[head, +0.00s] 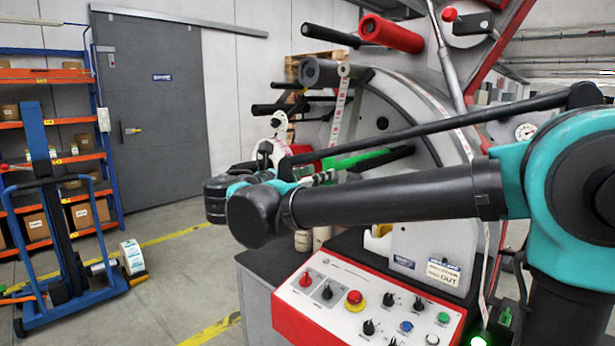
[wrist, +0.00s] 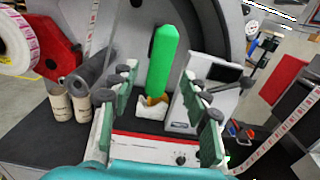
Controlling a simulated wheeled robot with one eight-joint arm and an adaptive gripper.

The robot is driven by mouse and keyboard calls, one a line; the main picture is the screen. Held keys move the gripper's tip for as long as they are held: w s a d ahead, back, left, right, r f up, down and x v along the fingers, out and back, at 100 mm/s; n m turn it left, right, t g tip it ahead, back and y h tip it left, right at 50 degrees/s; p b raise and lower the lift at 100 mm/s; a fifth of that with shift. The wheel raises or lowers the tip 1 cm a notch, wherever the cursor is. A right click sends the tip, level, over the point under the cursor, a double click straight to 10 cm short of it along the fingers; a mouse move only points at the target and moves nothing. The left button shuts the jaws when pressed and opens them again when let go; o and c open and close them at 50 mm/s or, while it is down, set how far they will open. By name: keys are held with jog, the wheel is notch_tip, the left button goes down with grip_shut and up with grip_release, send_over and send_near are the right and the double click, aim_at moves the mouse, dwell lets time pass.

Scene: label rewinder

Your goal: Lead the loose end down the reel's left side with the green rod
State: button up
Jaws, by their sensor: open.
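The green rod (head: 368,158) sticks out from the machine's pale face, beyond my arm in the head view. In the wrist view the green rod (wrist: 163,58) points up between my spread fingers, with gaps on both sides. My gripper (wrist: 160,92) is open and empty; in the head view, my arm largely hides it. A label reel (wrist: 16,42) with pink-red print shows at the wrist view's left edge, partly cut off. A printed label strip (head: 341,105) hangs from a dark roller in the head view. I cannot tell where its loose end is.
A red-edged control panel (head: 365,305) lies below my arm. Two small beige rolls (wrist: 70,103) stand near a dark roller (wrist: 92,70).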

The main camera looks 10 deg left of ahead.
jog(key=shift+x, duration=2.5)
grip_shut()
jog(key=shift+r, duration=0.15)
jog(key=shift+r, duration=1.35)
jog(key=shift+r, duration=0.15)
jog(key=shift+r, duration=0.4)
